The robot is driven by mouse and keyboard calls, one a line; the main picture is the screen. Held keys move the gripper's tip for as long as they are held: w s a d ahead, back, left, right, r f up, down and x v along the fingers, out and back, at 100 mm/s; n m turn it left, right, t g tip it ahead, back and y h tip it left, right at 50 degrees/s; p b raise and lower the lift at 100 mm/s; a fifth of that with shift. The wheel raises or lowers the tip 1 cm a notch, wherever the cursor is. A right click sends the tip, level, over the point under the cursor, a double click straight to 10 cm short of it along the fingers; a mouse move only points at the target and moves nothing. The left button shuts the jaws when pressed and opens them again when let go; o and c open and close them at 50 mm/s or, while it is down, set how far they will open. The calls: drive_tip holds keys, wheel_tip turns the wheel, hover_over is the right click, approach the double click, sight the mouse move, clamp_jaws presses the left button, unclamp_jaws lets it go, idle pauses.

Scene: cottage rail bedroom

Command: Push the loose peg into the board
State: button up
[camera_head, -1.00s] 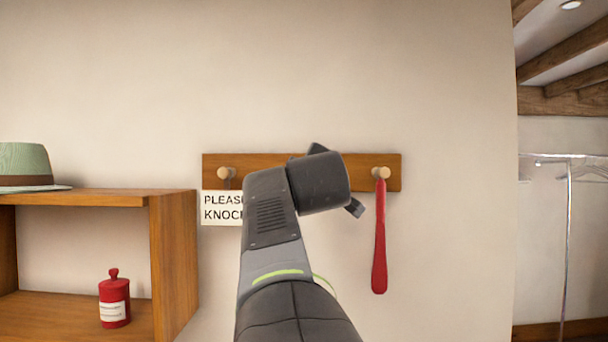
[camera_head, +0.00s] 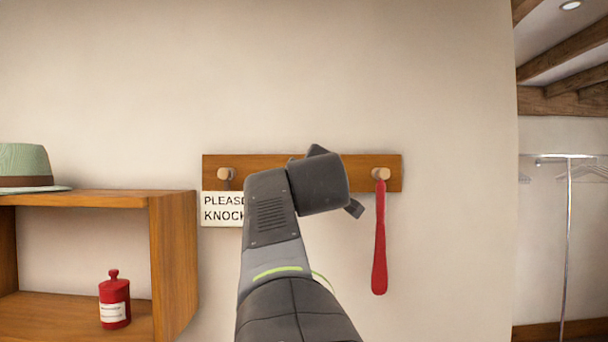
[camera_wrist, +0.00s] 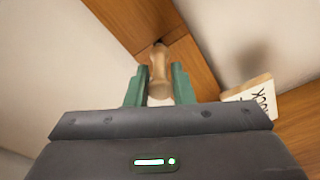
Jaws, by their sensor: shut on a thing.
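The wooden board (camera_head: 270,162) is fixed to the wall, and my arm hides its middle in the head view. The board also shows in the wrist view (camera_wrist: 198,65) as a brown band running slantwise. The loose peg (camera_wrist: 159,70) is pale turned wood. My gripper (camera_wrist: 159,82) is shut on it, with one green finger on each side. The peg's far end is at the board, by a small dark spot; I cannot tell how deep it sits. In the head view my arm hides the fingers and this peg.
A left peg (camera_head: 226,174) carries a lettered sign (camera_head: 220,209), also in the wrist view (camera_wrist: 248,96). A right peg (camera_head: 381,174) carries a hanging red shoehorn-like strip (camera_head: 380,240). A wooden shelf (camera_head: 172,265) stands left, with a hat (camera_head: 25,166) and red jar (camera_head: 114,300).

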drive_tip(key=shift+w+p, duration=0.45)
drive_tip(key=shift+w, duration=0.85)
drive_tip(key=o, duration=1)
drive_tip(key=shift+c, duration=0.2)
drive_tip(key=shift+s, duration=0.1)
